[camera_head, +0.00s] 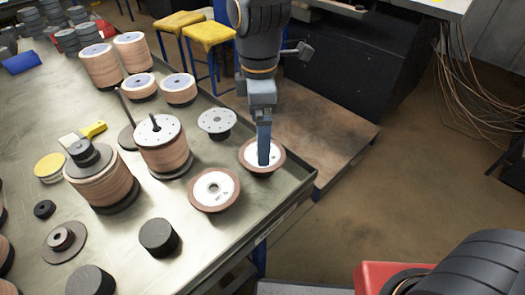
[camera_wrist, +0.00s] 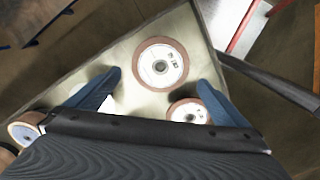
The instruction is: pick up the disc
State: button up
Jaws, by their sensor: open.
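A flap disc (camera_head: 249,163) with a brown rim and a white labelled centre lies near the corner of the metal table. My gripper (camera_head: 264,160) points down over it in the head view and hides part of its centre. In the wrist view this disc (camera_wrist: 160,50) lies ahead, between the lines of the two spread fingers, with its centre hole showing. My gripper (camera_wrist: 160,78) is open with nothing between its fingers. I cannot tell how high the fingertips are above the disc. A second similar disc (camera_head: 214,190) lies beside it; it shows partly hidden in the wrist view (camera_wrist: 188,111).
A grey plate disc (camera_head: 217,122) lies close by. Stacks of discs on spindles (camera_head: 165,150) and a dark cylinder (camera_head: 158,237) stand further left on the table (camera_head: 195,245). The table has a raised edge. Yellow stools (camera_head: 208,35) stand behind it.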

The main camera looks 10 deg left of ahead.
jog(key=shift+d+f+p, duration=0.15)
jog(key=shift+f+p, duration=0.15)
jog(key=shift+f, duration=0.9)
jog(key=shift+d+f+p, duration=0.15)
jog(key=shift+f+p, duration=0.15)
jog(key=shift+f, duration=0.9)
jog(key=shift+f, duration=0.25)
jog(key=c, duration=0.9)
jog(key=shift+c, duration=0.2)
